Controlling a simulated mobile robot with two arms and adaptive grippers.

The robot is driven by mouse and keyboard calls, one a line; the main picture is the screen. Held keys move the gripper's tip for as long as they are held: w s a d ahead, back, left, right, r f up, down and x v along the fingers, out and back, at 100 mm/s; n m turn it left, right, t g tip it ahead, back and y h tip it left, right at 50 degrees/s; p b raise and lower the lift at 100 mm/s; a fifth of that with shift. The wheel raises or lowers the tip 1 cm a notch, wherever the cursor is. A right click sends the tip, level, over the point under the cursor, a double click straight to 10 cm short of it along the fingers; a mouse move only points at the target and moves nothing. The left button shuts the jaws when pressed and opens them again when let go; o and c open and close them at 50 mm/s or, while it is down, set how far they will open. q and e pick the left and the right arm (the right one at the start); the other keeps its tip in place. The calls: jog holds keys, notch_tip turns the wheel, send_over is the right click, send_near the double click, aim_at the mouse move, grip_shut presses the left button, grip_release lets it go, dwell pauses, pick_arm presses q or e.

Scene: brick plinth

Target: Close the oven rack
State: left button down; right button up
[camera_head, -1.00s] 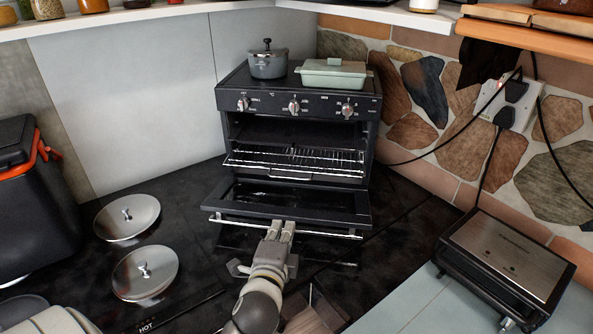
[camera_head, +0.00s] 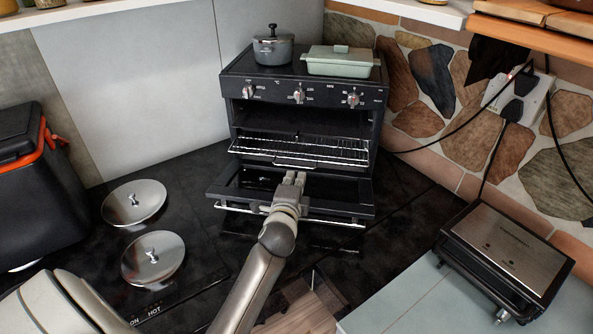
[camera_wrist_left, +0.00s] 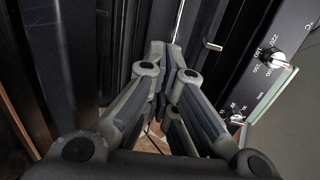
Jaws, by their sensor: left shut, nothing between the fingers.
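The toaster oven (camera_head: 305,90) stands on the dark counter with its door (camera_head: 345,190) folded down. The wire oven rack (camera_head: 340,149) sticks out of the cavity, its front edge past the oven's opening. My left gripper (camera_head: 295,175) is shut and empty, above the open door and just in front of the rack's front edge. I cannot tell whether it touches the rack. In the left wrist view the shut fingers (camera_wrist_left: 176,62) point toward dark oven surfaces, with the control knobs at the right. My right gripper is not in view.
A grey pot (camera_head: 273,47) and a green lidded dish (camera_head: 340,62) stand on the oven. Two round metal lids (camera_head: 134,201) lie on the hob at left. A grill (camera_head: 510,248) stands at right, and cables hang from a wall socket (camera_head: 520,98).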

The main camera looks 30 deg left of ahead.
pick_arm(q)
jog(key=shift+w+a+r, duration=0.2)
jog(key=shift+w+a, duration=0.1)
jog(key=shift+w, duration=0.45)
jog(key=shift+w+a, duration=0.1)
jog(key=shift+w, duration=0.05)
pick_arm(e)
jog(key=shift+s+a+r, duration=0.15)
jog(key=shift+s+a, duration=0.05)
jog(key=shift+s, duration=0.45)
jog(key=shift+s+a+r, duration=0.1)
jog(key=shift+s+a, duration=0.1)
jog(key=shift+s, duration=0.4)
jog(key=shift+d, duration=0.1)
